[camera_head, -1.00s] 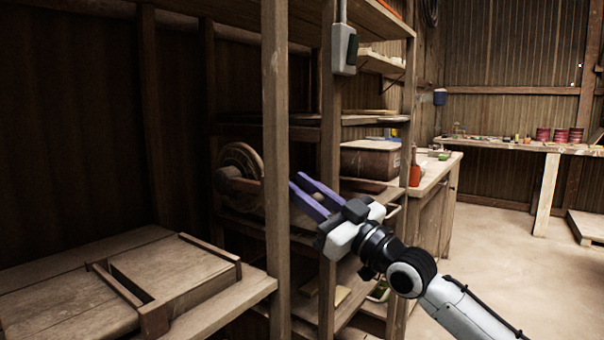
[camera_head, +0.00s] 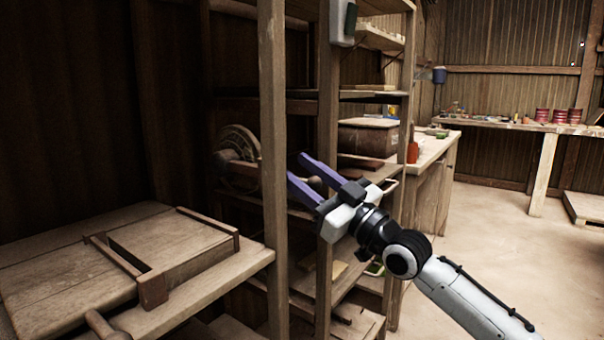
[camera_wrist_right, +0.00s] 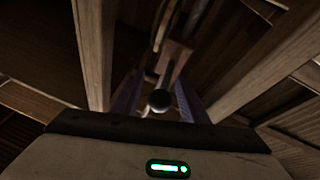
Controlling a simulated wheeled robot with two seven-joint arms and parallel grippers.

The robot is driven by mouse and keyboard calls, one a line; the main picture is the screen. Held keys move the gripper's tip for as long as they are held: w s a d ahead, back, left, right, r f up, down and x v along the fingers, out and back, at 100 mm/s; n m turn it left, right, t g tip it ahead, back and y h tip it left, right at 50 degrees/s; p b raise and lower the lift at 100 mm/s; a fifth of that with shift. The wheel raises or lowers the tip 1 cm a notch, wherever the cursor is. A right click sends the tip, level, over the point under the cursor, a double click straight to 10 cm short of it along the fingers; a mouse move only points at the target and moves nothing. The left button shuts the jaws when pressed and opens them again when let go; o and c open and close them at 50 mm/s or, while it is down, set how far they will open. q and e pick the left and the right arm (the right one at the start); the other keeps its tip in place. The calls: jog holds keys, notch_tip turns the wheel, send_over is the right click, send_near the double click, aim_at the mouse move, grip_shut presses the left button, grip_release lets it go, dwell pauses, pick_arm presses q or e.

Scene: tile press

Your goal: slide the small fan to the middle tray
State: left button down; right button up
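I cannot make out a small fan or a middle tray for certain. A round wooden wheel (camera_head: 237,150) stands on a shelf behind the front post, partly hidden by it. My right gripper (camera_head: 297,167) is open beside that post, its two purple fingers pointing left towards the wheel. A round knob (camera_head: 317,184) shows between the fingers. In the right wrist view the dark knob (camera_wrist_right: 159,100) lies between the fingers of the right gripper (camera_wrist_right: 158,94); I cannot tell whether they touch it. My left gripper is out of view.
A front post (camera_head: 272,130) and a second post (camera_head: 328,110) stand close to the right gripper. A wooden bench with a raised frame (camera_head: 205,228) is at lower left. A brown box (camera_head: 367,137) sits on a shelf behind. The floor at right is open.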

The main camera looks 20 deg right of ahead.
jog(key=shift+p+v, duration=0.4)
jog(key=shift+v, duration=4.75)
